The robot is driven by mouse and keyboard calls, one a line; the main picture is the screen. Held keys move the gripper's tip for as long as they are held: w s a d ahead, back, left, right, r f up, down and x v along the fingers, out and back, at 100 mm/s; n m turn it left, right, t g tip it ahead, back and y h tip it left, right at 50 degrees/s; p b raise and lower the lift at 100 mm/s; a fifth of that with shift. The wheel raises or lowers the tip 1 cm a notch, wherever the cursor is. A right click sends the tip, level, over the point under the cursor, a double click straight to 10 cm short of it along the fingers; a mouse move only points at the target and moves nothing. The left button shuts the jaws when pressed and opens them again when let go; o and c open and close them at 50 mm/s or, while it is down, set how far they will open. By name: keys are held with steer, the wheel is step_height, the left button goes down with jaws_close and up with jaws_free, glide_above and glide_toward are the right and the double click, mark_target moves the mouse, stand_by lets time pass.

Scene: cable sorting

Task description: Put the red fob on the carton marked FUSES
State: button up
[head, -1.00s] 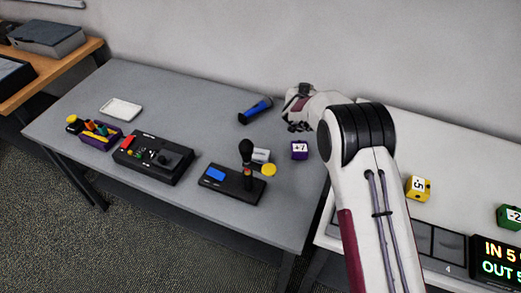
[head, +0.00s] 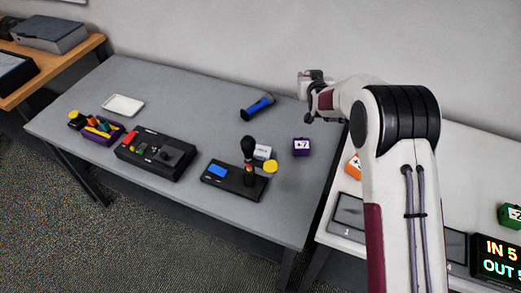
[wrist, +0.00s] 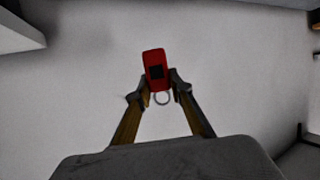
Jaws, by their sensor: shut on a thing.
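My gripper (wrist: 160,86) is shut on the red fob (wrist: 154,62), which has a dark square on its face and a metal ring at its lower end. The fob shows between the fingertips in the wrist view, with a pale surface behind it. In the head view my gripper (head: 313,108) is over the far right part of the grey table, and I cannot make out the fob there. A small white box (head: 263,152) stands behind the black device with a blue screen; I cannot read its label, so I cannot tell whether it is the FUSES carton.
On the grey table (head: 225,130) are a blue flashlight (head: 258,107), a purple +7 cube (head: 301,147), a black device with a blue screen (head: 235,180), a black control box (head: 155,154), a purple bin (head: 98,132) and a white tray (head: 123,105). An orange cube (head: 353,167) is at right.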

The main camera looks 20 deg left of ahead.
steer(key=s+a+f+n+g+y, duration=0.2)
steer(key=s+a+n+g+y, duration=0.1)
steer(key=s, duration=0.7)
steer(key=s+a+f+n+g+y, duration=0.1)
steer(key=s+a+n+g+y, duration=0.2)
steer(key=s, duration=0.6)
steer(key=shift+s+a+f+n+g+y, duration=0.4)
steer(key=shift+a+n+y, duration=0.1)
steer(key=shift+a+n, duration=0.65)
steer(key=shift+f, duration=0.1)
glide_above(261, 150)
steer(key=shift+f, duration=3.05)
steer(key=shift+f, duration=1.85)
steer(key=shift+f, duration=0.15)
steer(key=o, duration=1)
